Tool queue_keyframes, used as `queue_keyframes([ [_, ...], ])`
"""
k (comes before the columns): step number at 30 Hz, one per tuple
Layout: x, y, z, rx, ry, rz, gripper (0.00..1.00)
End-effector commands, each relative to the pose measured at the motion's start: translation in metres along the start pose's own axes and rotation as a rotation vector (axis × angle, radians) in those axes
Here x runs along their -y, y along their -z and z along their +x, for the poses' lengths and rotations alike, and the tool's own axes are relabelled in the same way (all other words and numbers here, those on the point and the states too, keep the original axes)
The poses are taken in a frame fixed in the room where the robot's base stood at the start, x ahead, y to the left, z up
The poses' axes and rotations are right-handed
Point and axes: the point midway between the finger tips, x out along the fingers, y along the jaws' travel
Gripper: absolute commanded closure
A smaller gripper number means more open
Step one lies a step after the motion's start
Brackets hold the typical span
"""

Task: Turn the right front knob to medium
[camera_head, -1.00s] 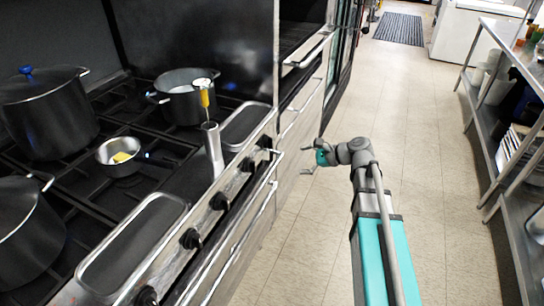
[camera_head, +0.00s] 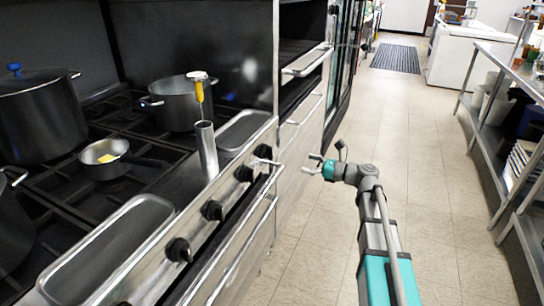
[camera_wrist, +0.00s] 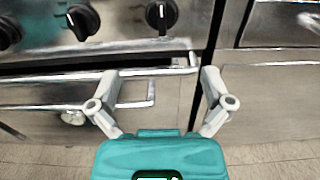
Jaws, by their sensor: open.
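A row of black knobs runs along the steel stove front. In the head view the farthest, rightmost knob (camera_head: 263,152) is partly behind the oven rail's end, with another knob (camera_head: 244,173) nearer. In the wrist view the rightmost knob (camera_wrist: 161,15) is at the top middle with its white mark about upright, and a second knob (camera_wrist: 83,20) is to its left. My gripper (camera_head: 313,164) is to the right of the stove front, apart from it. In the wrist view my gripper (camera_wrist: 160,78) is open and empty, below the knobs, touching none.
A steel oven rail (camera_head: 240,240) sticks out below the knobs. The aisle floor (camera_head: 410,150) is clear; a steel shelf (camera_head: 500,130) lines the right.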

Motion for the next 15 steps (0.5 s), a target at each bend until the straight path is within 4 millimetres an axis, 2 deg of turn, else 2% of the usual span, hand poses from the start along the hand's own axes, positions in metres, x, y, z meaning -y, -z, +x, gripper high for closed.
queue_keyframes([
  [8,0.0,0.0,0.003,-0.001,-0.001,-0.002,0.0],
  [15,0.0,0.0,0.019,-0.001,-0.003,-0.002,0.0],
])
